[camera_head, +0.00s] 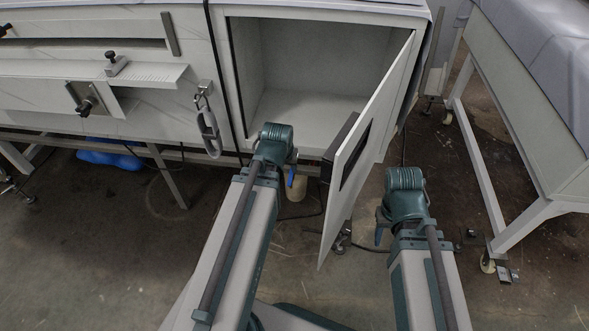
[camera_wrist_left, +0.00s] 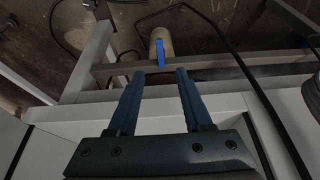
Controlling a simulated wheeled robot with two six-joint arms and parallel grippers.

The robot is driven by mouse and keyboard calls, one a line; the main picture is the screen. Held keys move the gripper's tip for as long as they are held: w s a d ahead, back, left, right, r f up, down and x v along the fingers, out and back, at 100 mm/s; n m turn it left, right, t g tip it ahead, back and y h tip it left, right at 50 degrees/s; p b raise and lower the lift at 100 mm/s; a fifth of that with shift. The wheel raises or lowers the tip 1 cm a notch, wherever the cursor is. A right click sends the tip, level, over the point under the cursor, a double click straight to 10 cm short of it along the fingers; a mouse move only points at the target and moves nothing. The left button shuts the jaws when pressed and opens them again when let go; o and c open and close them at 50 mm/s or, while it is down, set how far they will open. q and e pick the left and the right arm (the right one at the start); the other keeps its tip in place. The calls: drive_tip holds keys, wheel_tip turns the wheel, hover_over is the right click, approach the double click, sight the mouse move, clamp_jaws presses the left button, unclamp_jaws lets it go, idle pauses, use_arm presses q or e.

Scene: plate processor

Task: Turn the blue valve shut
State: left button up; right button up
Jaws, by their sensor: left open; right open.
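The blue valve (camera_wrist_left: 160,52) shows in the left wrist view as a bright blue handle on a beige pipe end, below the frame of the cabinet. In the head view its blue handle (camera_head: 291,177) shows just right of my left wrist, under the open cabinet. My left gripper (camera_wrist_left: 160,74) is open and empty. Its two fingers point toward the handle, which appears just beyond the tips and between them. In the head view the left fingers are mostly hidden by the wrist. My right gripper (camera_head: 380,230) hangs low at the right, partly hidden by its wrist, away from the valve.
An open cabinet door (camera_head: 365,150) stands out between my two arms. The cabinet (camera_head: 310,100) behind is empty. A frame rail (camera_wrist_left: 215,72) runs beside the valve, and dark hoses (camera_wrist_left: 215,22) lie on the floor. A wheeled table (camera_head: 535,130) stands at the right.

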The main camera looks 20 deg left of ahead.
sight(290, 181)
use_arm(q)
drive_tip(key=b+x, duration=1.2)
drive_tip(key=x, duration=0.2)
drive_tip(key=shift+w+b, duration=0.1)
drive_tip(key=shift+b, duration=0.3)
drive_tip(key=shift+r, duration=0.1)
clamp_jaws()
idle(1.0)
